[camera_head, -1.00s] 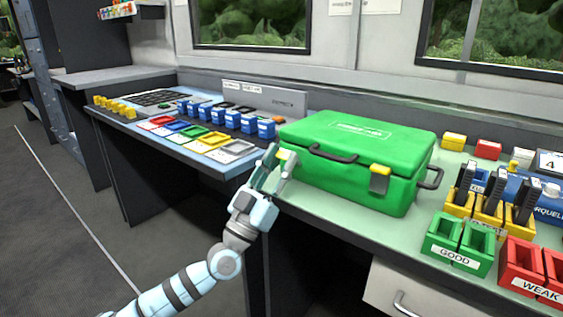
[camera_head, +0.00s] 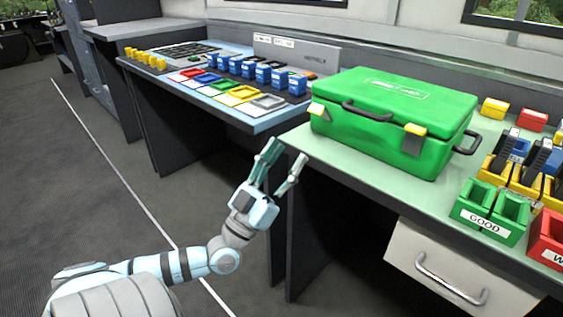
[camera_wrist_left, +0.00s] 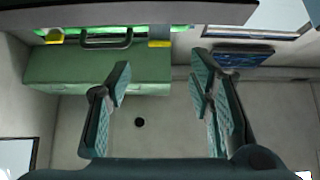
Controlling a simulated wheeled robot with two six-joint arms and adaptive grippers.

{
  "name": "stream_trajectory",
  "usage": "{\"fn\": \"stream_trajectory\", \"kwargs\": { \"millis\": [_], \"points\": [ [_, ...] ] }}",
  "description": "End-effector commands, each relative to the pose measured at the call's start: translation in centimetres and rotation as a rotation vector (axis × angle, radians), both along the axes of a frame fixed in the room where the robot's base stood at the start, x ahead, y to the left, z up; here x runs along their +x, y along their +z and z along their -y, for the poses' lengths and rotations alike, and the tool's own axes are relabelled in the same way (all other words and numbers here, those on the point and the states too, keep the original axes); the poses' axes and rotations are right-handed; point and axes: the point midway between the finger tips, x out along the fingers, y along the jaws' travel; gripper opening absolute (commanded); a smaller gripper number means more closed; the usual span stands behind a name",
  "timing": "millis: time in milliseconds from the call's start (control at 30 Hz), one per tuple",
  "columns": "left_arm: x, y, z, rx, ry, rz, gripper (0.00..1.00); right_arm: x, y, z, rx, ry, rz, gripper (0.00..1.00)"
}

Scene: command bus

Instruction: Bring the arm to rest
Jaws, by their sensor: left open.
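My left gripper (camera_head: 279,171) is open and empty in the head view. It hangs in the air in front of the bench edge, to the lower left of the green case. In the left wrist view its two fingers (camera_wrist_left: 160,95) stand wide apart with nothing between them. My left arm comes in from the lower left, bent at the elbow. My right gripper is not in either view.
A closed green case (camera_head: 392,125) with yellow latches lies on the pale green bench (camera_head: 330,150). Green bins (camera_head: 490,212) marked GOOD stand at the right. A blue-topped table (camera_head: 245,118) holds coloured trays and blue boxes. The floor (camera_head: 90,190) at left is open.

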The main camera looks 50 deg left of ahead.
Motion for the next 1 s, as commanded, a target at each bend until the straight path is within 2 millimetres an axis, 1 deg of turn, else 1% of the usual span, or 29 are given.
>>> {"fn": "stream_trajectory", "kwargs": {
  "millis": [33, 167, 667, 733, 800, 867, 933, 967, 1000],
  "points": [
    [-0.6, -0.6, 0.0, 0.000, 0.001, -0.004, 0.48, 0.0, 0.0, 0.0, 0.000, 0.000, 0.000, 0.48],
    [-1.4, -1.1, 0.0, 0.000, 0.000, 0.000, 0.48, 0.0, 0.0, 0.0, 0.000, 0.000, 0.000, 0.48],
    [-1.3, -1.1, 0.0, 0.002, 0.003, 0.001, 0.48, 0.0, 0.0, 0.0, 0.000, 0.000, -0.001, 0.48],
    [-1.3, -1.1, 0.0, 0.034, 0.031, 0.000, 0.48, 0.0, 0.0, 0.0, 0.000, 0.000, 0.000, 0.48],
    [-1.4, -1.0, -0.3, 0.125, 0.128, 0.004, 0.48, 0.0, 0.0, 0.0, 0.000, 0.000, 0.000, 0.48],
    [-1.4, -1.2, -1.8, 0.208, 0.286, -0.021, 0.48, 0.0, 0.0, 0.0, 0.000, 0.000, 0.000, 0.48],
    [-1.2, -2.6, -5.3, 0.291, 0.547, -0.133, 0.48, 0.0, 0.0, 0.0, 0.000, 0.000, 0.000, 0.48],
    [-1.4, -4.2, -7.2, 0.312, 0.673, -0.228, 0.48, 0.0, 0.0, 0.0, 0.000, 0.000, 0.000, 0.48],
    [-2.0, -7.4, -9.8, 0.337, 0.830, -0.405, 0.48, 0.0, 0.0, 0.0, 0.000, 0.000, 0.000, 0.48]
  ]
}}
